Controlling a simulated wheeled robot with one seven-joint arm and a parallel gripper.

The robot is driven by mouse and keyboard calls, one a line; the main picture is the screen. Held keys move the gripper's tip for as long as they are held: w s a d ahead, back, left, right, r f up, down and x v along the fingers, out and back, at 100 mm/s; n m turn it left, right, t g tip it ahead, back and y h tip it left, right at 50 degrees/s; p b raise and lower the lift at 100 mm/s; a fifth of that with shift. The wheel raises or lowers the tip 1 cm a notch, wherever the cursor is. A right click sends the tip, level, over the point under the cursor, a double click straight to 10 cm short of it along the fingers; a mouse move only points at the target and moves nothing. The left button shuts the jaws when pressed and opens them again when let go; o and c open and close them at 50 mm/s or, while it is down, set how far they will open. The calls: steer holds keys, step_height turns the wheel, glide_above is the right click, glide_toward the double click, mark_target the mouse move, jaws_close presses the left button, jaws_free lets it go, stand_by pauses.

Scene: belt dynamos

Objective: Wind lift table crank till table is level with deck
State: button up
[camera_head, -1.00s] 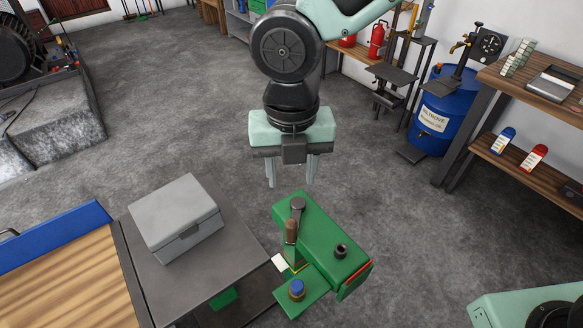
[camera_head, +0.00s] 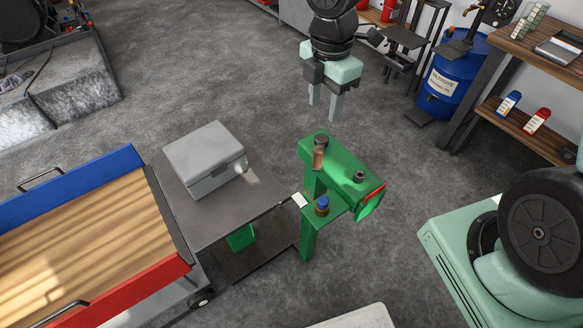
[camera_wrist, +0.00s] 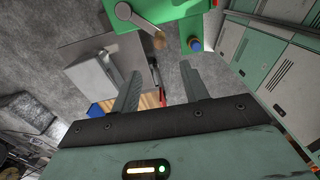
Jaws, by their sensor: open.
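The crank with a brown grip (camera_head: 319,156) sits on top of a green housing (camera_head: 340,163). In the wrist view the crank arm (camera_wrist: 134,19) ends at the brown grip (camera_wrist: 159,41). The dark grey lift table (camera_head: 250,207) carries a grey lidded box (camera_head: 204,158). It adjoins the wooden deck (camera_head: 95,230), which has blue and red rails; I cannot tell their exact height difference. My gripper (camera_head: 324,105) is open and empty, fingers down, above and behind the crank, apart from it. Its fingers also show in the wrist view (camera_wrist: 160,88).
A blue button (camera_head: 322,203) stands on a green bracket beside the lift table, near a white tag (camera_head: 299,200). A blue drum (camera_head: 450,80) and a wooden shelf (camera_head: 520,120) stand at the right. Grey floor is free behind the table.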

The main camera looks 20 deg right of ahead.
mark_target(318, 158)
step_height(318, 158, down, 17)
steer(key=shift+f, duration=0.2)
stand_by(0.4)
jaws_close()
